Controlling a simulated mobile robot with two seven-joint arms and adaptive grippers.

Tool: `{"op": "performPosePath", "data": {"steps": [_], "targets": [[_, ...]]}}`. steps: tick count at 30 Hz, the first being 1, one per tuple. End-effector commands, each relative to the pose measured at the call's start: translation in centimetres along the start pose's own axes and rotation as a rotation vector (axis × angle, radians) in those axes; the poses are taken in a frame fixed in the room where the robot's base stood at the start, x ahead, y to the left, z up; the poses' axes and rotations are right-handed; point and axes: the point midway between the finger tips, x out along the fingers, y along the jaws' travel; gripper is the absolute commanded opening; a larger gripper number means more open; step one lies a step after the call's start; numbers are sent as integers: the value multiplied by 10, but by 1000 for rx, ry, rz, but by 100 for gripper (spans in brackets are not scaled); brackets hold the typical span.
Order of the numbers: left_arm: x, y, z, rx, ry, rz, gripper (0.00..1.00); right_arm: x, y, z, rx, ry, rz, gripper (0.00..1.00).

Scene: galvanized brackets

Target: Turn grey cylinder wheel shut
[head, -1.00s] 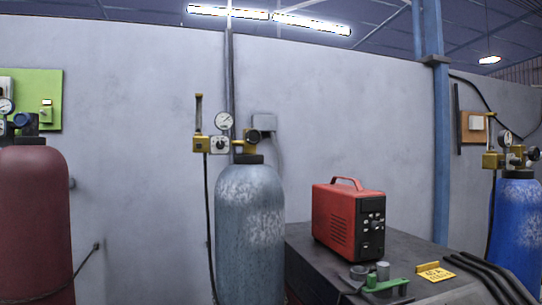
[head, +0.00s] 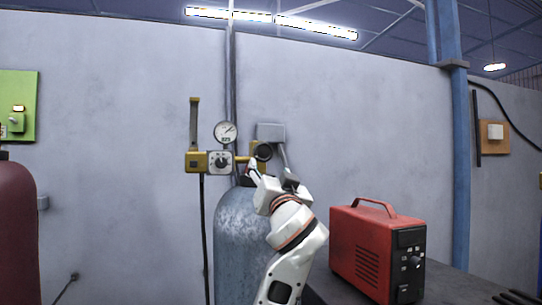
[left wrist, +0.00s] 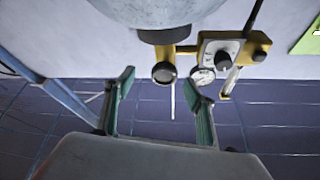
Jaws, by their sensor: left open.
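The grey cylinder (head: 238,240) stands upright against the wall in the head view, its paint worn pale. Its dark round wheel (head: 262,151) sits on the brass valve at its top. The wheel also shows in the left wrist view (left wrist: 164,73), where the picture is upside down. My left gripper (head: 268,173) is open and empty, close by the wheel and partly over the valve in the head view. In the wrist view its green-padded fingers (left wrist: 160,88) stand either side of the wheel, apart from it. My right gripper is not in view.
A brass regulator (head: 196,161) with a black knob (head: 221,162) and a round gauge (head: 226,132) sits left of the wheel. A red machine (head: 375,250) stands on a dark bench at right. A dark red cylinder (head: 17,235) is at far left.

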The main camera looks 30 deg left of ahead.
Motion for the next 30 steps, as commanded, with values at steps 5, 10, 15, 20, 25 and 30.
{"op": "performPosePath", "data": {"steps": [5, 10, 15, 20, 25, 30], "targets": [[4, -15, -16, -15, 4, -32, 55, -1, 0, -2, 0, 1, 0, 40], [23, -16, -16, -12, 3, -34, 55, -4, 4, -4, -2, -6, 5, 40], [51, -17, -17, -12, 4, -33, 55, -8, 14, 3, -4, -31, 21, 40], [70, -17, -16, -13, 5, -32, 55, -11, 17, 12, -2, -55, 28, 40], [79, -17, -15, -15, 4, -31, 55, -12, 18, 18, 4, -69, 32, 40], [80, -16, -15, -16, 4, -30, 55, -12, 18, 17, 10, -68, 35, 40]]}}
